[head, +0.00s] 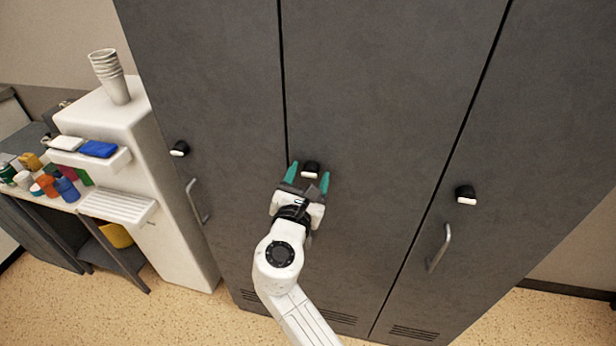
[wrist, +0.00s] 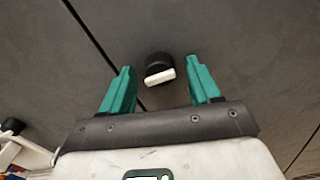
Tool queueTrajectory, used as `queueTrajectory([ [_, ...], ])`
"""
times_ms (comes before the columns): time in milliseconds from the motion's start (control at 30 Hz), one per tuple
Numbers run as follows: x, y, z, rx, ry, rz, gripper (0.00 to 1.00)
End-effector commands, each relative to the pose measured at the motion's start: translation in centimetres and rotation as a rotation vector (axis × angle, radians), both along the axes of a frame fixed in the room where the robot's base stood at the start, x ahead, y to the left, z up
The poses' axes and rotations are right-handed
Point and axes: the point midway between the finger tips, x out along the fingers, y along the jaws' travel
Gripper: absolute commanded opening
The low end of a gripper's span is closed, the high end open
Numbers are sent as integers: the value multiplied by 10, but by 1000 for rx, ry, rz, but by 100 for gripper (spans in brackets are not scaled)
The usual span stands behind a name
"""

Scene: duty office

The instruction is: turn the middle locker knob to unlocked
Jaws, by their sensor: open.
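The middle locker knob (head: 310,170) is a small black knob with a white bar, on the grey middle locker door (head: 375,90). My gripper (head: 307,177) is open, with its two green fingers on either side of the knob in the head view. In the wrist view the knob (wrist: 158,68) shows between and slightly beyond the fingertips of my gripper (wrist: 161,75), clear of both. Its white bar lies nearly level, slightly tilted. I cannot tell how far the fingertips are from the door. The middle door's handle is not visible, likely hidden behind my gripper.
The left locker has a knob (head: 179,149) and a handle (head: 197,202). The right locker has a knob (head: 465,194) and a handle (head: 440,248). A white dispenser (head: 150,190) with stacked cups (head: 109,77) stands at left, beside a table with several coloured items. Speckled floor shows in front.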

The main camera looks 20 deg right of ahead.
Motion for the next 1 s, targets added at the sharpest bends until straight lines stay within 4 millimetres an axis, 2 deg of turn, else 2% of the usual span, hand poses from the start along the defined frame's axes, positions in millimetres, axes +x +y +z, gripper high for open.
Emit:
queueTrajectory([
  [67,0,0,0,0,0,0,62],
  [633,0,0,0,0,0,0,7],
  [1000,0,0,-2,52,-37,-1,7],
])
